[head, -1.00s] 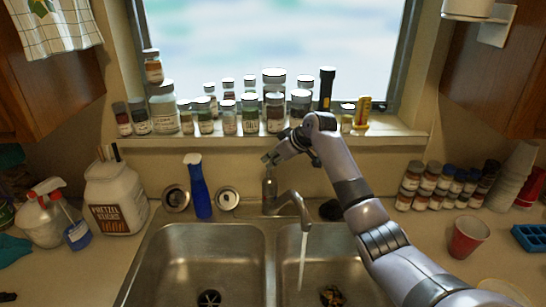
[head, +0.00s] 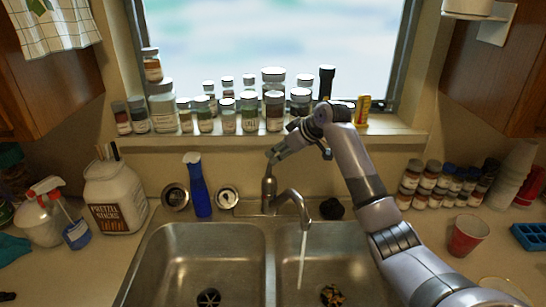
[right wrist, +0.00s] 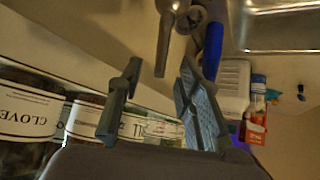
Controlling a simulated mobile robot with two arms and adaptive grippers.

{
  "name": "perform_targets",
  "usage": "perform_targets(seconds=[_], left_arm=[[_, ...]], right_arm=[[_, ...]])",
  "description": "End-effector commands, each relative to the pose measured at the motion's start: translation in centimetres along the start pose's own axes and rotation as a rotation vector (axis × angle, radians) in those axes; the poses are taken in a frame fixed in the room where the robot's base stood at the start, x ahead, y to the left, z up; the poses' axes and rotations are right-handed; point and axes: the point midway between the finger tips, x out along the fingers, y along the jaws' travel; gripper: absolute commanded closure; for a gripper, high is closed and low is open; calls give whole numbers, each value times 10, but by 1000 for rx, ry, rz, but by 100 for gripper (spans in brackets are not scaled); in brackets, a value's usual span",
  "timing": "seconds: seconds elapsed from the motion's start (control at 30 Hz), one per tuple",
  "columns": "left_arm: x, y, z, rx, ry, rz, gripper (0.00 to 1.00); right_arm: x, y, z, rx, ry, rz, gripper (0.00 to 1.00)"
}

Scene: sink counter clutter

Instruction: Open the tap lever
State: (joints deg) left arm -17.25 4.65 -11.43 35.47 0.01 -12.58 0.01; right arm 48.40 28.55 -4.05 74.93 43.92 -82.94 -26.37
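The metal tap (head: 269,189) stands behind the divider of the double sink, and its spout curves over the right basin. Water (head: 302,255) runs from the spout. The tap's lever points up from the top of the body; it also shows in the right wrist view (right wrist: 163,50). My right gripper (head: 273,156) is just above the tap's top. In the right wrist view its fingers (right wrist: 160,70) are spread, with the lever's tip showing in the gap between them. I cannot tell whether they touch. My left gripper is not in view.
Jars (head: 227,115) line the sill just behind my right gripper. Spice jars (head: 432,185) and a red cup (head: 467,237) are on the right counter. The left basin (head: 200,265) is mostly clear.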

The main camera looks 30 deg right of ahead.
Motion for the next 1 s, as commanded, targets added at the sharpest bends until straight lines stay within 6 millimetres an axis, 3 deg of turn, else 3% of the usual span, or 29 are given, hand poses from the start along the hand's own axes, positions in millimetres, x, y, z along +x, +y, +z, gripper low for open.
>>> perform_targets(seconds=[0.2,0.4,1.0], left_arm=[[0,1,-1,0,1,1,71],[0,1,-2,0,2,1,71],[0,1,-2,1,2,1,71]], right_arm=[[-46,1,0,-2,0,4,67],[-69,1,0,-1,-1,2,67],[-74,0,0,0,-1,0,67]])
